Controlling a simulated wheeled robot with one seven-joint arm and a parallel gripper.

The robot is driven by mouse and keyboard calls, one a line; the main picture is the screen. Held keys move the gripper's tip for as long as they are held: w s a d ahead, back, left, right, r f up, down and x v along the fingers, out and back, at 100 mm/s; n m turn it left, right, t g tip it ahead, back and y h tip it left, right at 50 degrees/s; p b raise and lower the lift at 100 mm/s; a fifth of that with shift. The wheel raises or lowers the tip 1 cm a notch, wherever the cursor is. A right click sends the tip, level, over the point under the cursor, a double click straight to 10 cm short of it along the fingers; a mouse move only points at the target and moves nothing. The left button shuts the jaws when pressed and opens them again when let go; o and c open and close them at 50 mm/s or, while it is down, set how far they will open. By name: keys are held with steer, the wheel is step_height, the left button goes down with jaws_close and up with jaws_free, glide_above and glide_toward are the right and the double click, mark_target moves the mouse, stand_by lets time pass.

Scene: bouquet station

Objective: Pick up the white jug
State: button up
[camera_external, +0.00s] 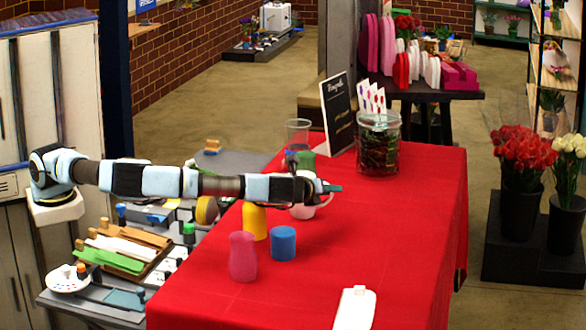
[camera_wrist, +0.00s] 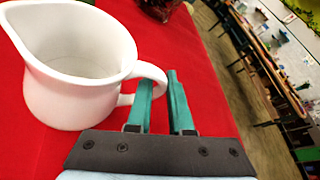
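The white jug (camera_wrist: 75,85) stands upright on the red table and fills the left of the wrist view, with its spout to the upper left and its handle towards my gripper. In the external view the jug (camera_external: 304,211) is partly hidden behind my gripper (camera_external: 331,188). In the wrist view my gripper (camera_wrist: 160,80) has its two teal fingers apart. The jug's handle lies at the fingertips, with its outer bend between them and the left finger by the handle's opening. I cannot tell whether either finger touches it.
On the red tablecloth (camera_external: 390,230), a yellow cup (camera_external: 254,222), blue cup (camera_external: 283,243) and pink vase (camera_external: 242,257) stand close in front. A clear glass (camera_external: 297,134), a large glass jar (camera_external: 379,145) and a black sign (camera_external: 338,112) stand behind. The table's right side is mostly clear.

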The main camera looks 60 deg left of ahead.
jaws_close()
stand_by(0.8)
steer(key=shift+r, duration=0.2)
